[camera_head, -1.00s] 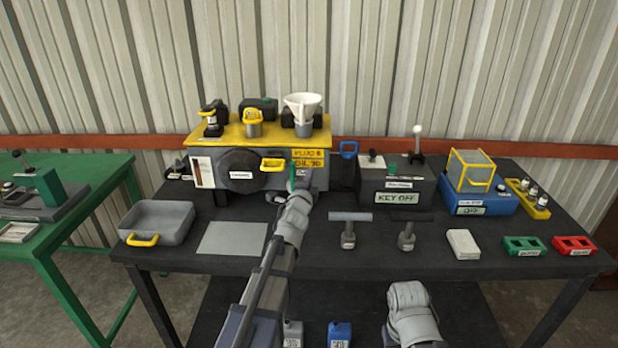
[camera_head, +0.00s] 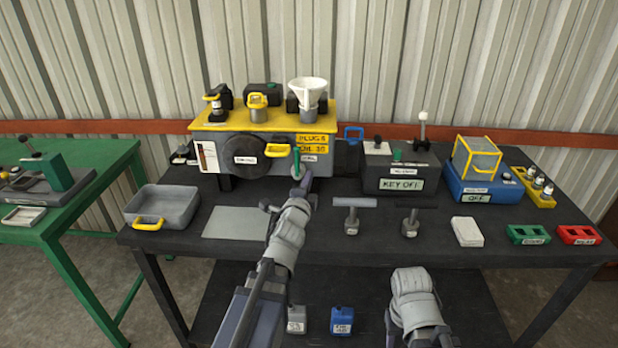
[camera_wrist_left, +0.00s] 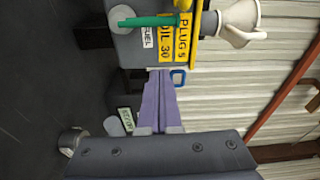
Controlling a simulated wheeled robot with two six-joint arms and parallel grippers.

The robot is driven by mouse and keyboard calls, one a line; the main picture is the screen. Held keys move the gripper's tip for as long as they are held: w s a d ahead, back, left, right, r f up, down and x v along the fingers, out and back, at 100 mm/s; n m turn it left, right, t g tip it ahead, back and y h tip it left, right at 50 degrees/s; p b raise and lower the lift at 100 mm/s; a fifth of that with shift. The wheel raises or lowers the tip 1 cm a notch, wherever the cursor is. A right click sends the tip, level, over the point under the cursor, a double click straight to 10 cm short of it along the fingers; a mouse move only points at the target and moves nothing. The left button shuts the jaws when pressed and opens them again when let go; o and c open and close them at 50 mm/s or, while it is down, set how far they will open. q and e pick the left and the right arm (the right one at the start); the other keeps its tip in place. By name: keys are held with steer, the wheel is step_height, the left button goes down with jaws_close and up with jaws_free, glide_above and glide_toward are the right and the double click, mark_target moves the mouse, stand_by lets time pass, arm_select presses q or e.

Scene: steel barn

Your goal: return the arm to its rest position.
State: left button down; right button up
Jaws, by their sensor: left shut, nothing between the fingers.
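My left arm reaches over the dark bench from below in the head view. My left gripper (camera_head: 304,180) is just in front of the yellow-topped engine unit (camera_head: 228,135), low and close to its right front. In the left wrist view the two purple fingers (camera_wrist_left: 161,88) lie together, shut and empty. The green fuel lever (camera_head: 296,160) is beside the fingertips in the head view; it also shows in the left wrist view (camera_wrist_left: 150,20), apart from the fingers. My right arm's grey forearm shows at the lower right; its gripper is not visible.
A grey pan (camera_head: 160,204) and a flat plate (camera_head: 236,222) lie left. Two T-handled tools (camera_head: 352,215) stand right of my arm. The key box (camera_head: 398,172), caged blue box (camera_head: 482,190) and red and green trays (camera_head: 528,233) are farther right. Bare bench lies between them.

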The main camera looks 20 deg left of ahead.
arm_select(q)
steer(key=s+d+f+n+g, duration=0.2)
steer(key=s+d+f+g, duration=0.1)
steer(key=f, duration=0.1)
steer(key=s+d+f+n+g+p, duration=0.1)
steer(key=s+d+f+n+g, duration=0.2)
steer(key=d+f, duration=0.1)
steer(key=s+d+f+n+g+p, duration=0.1)
steer(key=s+d+f+n+g, duration=0.2)
steer(key=f, duration=0.3)
steer(key=shift+d+f+g+h, duration=0.25)
steer(key=shift+d+g+h, duration=0.05)
steer(key=shift+d, duration=0.25)
steer(key=s+d+f+n+g, duration=0.1)
steer(key=s+d+g, duration=0.1)
steer(key=s, duration=0.4)
steer(key=s+d+f+n+g, duration=0.1)
steer(key=s+d+f+g, duration=0.1)
steer(key=s+d+g, duration=0.1)
steer(key=s+d+f+n+g+p, duration=0.1)
steer(key=s+d+n+g, duration=0.1)
steer(key=s, duration=0.6)
steer(key=shift+s+d+f+g+h, duration=0.15)
steer(key=shift+s+d+g+h, duration=0.25)
steer(key=shift+d+g, duration=0.5)
